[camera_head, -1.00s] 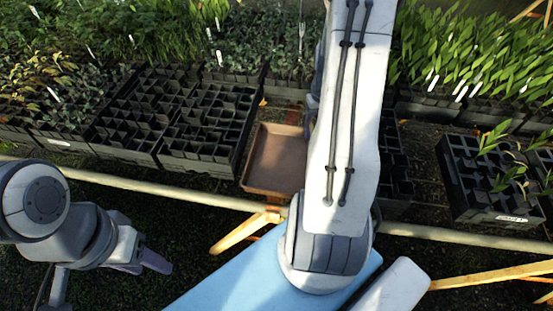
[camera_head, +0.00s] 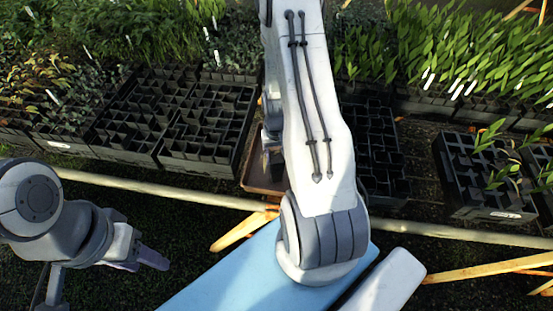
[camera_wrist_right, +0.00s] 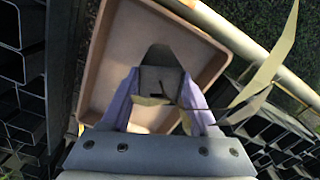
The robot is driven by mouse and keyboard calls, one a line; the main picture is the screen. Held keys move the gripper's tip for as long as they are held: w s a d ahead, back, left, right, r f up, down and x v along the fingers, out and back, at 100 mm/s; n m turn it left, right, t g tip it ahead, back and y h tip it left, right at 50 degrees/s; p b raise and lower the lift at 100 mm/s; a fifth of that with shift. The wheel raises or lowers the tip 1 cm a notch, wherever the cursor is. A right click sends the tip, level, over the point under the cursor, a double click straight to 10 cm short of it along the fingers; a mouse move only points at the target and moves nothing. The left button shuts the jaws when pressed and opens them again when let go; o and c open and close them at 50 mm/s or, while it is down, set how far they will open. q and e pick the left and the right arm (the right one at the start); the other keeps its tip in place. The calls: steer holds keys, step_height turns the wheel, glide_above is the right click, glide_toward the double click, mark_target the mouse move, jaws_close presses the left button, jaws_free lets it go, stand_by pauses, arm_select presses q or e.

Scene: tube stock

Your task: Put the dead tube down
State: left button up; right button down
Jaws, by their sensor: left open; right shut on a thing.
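My right gripper (camera_wrist_right: 160,84) is shut on a small dark grey tube (camera_wrist_right: 158,58), seen in the right wrist view between the purple fingers. A few thin, yellowish, withered leaves (camera_wrist_right: 262,82) stick out to the right of it. The tube is over the brown tray (camera_wrist_right: 108,55); I cannot tell whether it touches the tray's floor. In the head view, the tray (camera_head: 252,180) is mostly hidden behind my right arm, which also hides the tube and fingers. My left gripper (camera_head: 150,260) is open and empty at the lower left, away from the tray.
Black cell trays (camera_head: 205,125) stand left of the brown tray, and more (camera_head: 385,160) stand right of it. Another black tray (camera_head: 480,175) with a few seedlings is further right. A pale rail (camera_head: 150,190) runs along the front edge. Green plants fill the back.

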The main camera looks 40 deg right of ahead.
steer(key=shift+f, duration=0.8)
steer(key=shift+f, duration=0.2)
steer(key=shift+c, duration=0.7)
jaws_free()
